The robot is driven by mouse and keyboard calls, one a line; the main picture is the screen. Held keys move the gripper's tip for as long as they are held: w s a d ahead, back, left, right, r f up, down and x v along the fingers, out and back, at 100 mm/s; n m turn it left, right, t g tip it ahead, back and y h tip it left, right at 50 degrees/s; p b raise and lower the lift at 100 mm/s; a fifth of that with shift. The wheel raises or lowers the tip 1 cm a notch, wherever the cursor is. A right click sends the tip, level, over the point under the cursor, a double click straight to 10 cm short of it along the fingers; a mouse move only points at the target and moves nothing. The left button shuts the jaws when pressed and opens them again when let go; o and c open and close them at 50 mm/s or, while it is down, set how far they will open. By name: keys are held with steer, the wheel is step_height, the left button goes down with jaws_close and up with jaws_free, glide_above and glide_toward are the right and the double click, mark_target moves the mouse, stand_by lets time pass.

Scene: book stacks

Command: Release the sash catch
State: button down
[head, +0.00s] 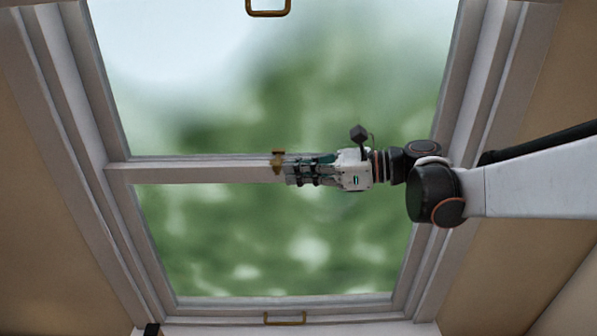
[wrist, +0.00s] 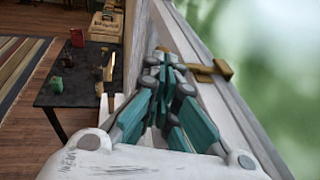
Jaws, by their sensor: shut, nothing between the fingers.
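The brass sash catch (head: 278,154) sits on the window's white meeting rail (head: 190,171), near its middle. In the wrist view the catch (wrist: 213,71) is a brass lever with a wider end, just right of my fingertips. My gripper (head: 289,172) reaches in from the right along the rail, its tips close to the catch. In the wrist view my gripper (wrist: 163,60) has its teal fingers shut with nothing between them. I cannot tell whether the fingers touch the catch. Part of the catch's base is hidden behind the fingers.
A brass handle (head: 285,319) is on the bottom rail and another brass handle (head: 268,12) is at the top. Glass panes lie above and below the meeting rail. In the wrist view a dark table (wrist: 78,88) with several small objects stands at left, beside a striped rug (wrist: 18,62).

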steer(key=shift+s+a+m+t, duration=0.3)
steer(key=shift+m+t, duration=0.2)
steer(key=shift+t, duration=0.2)
steer(key=m+t+h, duration=0.5)
steer(key=m+t, duration=0.1)
steer(key=t, duration=0.1)
glide_toward(247, 168)
steer(key=shift+w+a, duration=0.95)
steer(key=shift+a, duration=0.8)
steer(key=shift+w+a+r+b, duration=0.15)
steer(key=shift+w+a+b, duration=0.8)
steer(key=shift+w+a, duration=0.15)
